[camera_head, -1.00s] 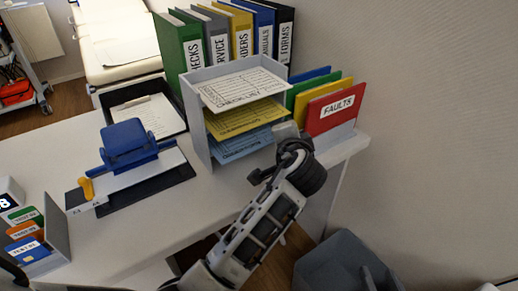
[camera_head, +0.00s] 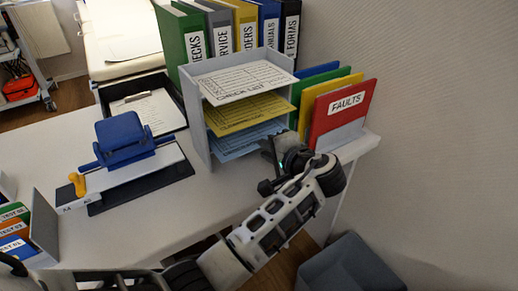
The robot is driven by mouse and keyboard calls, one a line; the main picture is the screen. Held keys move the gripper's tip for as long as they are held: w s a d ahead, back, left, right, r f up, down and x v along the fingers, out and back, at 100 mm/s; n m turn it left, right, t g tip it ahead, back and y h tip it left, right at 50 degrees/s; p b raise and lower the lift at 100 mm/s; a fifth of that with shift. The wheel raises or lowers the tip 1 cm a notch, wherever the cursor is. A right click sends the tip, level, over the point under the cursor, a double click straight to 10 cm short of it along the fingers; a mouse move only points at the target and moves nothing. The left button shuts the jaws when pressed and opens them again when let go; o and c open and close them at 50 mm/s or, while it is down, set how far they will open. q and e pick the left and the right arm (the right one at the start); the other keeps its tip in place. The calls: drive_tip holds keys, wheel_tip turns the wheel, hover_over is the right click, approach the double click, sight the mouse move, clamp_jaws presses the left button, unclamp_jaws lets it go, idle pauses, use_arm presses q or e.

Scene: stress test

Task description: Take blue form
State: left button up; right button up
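The blue form (camera_head: 240,143) lies on the lowest level of a grey tray rack (camera_head: 196,120), below a yellow form (camera_head: 245,113) and a white checklist (camera_head: 245,82). Its front edge shows at the rack's open front. My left gripper (camera_head: 266,168) is just in front and to the right of the rack's lower right corner. Its dark fingers look spread apart with nothing between them. The fingertips are close to the form's right end; I cannot tell whether they touch. My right gripper is not in view.
A red folder (camera_head: 343,112) stands with other folders right of the rack, close to my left wrist. Binders (camera_head: 185,38) stand behind. A blue hole punch (camera_head: 124,138) and a clipboard (camera_head: 150,112) are left. The desk front (camera_head: 180,220) is clear.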

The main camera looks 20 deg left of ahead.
use_arm(q)
drive_tip(key=shift+x, duration=1.2)
drive_tip(key=shift+a, duration=0.1)
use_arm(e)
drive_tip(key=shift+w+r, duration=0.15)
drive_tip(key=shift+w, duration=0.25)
use_arm(q)
clamp_jaws()
drive_tip(key=shift+r+p, duration=0.2)
drive_tip(key=shift+p, duration=0.45)
drive_tip(key=shift+f, duration=0.15)
drive_tip(key=shift+s, duration=0.1)
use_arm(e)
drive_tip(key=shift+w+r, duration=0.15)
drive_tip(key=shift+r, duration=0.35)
